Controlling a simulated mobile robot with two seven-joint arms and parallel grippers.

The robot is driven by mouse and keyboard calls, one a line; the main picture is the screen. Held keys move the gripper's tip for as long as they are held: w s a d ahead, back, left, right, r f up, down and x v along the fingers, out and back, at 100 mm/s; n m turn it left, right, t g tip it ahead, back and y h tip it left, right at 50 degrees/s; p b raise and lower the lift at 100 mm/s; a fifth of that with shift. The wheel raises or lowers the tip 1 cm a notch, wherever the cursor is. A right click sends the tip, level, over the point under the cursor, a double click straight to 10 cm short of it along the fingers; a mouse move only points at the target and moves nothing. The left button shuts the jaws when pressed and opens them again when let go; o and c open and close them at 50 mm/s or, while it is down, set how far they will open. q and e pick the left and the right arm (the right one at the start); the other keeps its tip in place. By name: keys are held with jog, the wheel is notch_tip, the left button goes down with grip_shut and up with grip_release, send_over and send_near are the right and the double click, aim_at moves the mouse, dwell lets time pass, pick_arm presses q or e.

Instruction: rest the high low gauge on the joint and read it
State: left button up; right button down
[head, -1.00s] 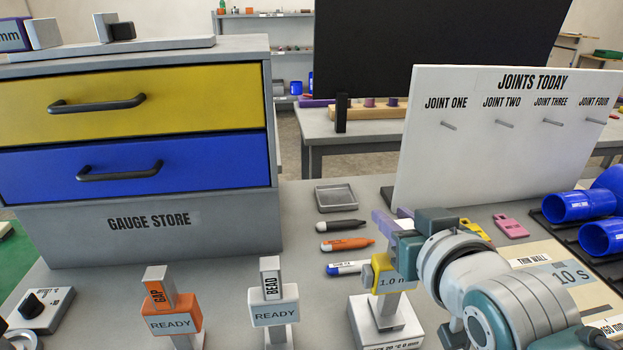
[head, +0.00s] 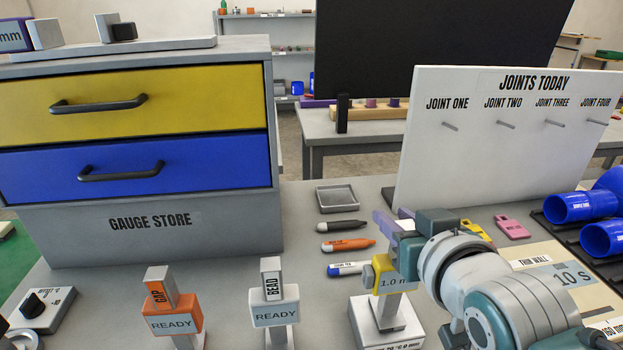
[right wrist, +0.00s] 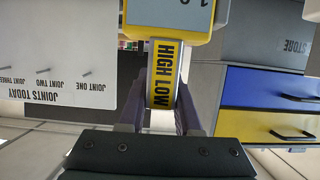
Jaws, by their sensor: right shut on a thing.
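Blue pipes (head: 578,206) lie at the right, away from the gauge. My left gripper does not show.
An orange GAP gauge (head: 174,322) and a white BEAD gauge (head: 275,313) stand left of the block. Several pens (head: 347,245) and a small grey tray (head: 337,198) lie behind. The JOINTS TODAY board (head: 480,160) and the gauge store drawers (head: 140,220) bound the bench.

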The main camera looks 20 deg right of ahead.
jog(key=shift+s+f, duration=0.15)
jog(key=shift+f, duration=0.15)
dwell(0.5)
jog(key=c, duration=0.9)
grip_release()
jog(key=o, duration=0.4)
jog(key=shift+r, duration=0.15)
jog(key=shift+r, duration=0.1)
